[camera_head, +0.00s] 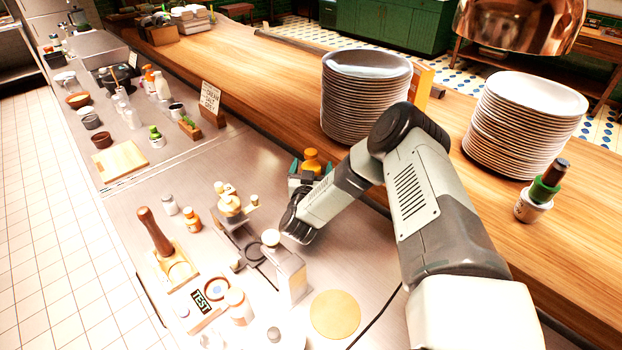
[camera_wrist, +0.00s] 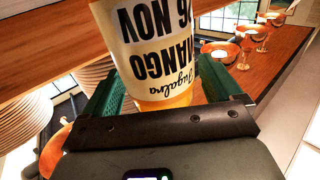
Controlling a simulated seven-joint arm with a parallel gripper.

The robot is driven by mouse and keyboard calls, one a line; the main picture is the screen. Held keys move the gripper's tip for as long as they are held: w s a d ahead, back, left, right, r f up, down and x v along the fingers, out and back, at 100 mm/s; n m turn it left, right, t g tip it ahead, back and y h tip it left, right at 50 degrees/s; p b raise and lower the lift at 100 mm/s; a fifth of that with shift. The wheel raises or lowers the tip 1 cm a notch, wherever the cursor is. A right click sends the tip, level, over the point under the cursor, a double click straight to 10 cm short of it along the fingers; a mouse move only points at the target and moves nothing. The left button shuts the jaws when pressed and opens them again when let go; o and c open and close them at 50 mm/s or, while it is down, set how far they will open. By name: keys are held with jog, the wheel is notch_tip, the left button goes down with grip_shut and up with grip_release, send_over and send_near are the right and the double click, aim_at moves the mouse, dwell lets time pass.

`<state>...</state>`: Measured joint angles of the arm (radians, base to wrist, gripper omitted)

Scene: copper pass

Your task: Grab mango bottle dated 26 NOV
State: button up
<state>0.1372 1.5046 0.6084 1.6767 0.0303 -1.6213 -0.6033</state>
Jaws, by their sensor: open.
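The mango bottle (camera_wrist: 155,50) fills the upper middle of the wrist view. Its pale label appears upside down and reads MANGO and "6 NOV", with the start of the date at the edge of the bottle. Orange shows below the label. My gripper (camera_wrist: 160,88) is open, with one green finger on each side of the bottle. In the head view, an orange-topped bottle (camera_head: 311,160) stands at my gripper (camera_head: 307,174), near the counter's wooden ledge. The gripper hides its lower part. I cannot tell whether the fingers touch it.
Another orange bottle (camera_head: 192,219) and a tall pale container (camera_head: 288,270) stand on the steel counter (camera_head: 225,165). Bare steel lies left of my gripper.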

jog(key=shift+w, duration=0.55)
jog(key=c, duration=1.4)
jog(key=shift+o, duration=0.2)
jog(key=shift+r, duration=0.1)
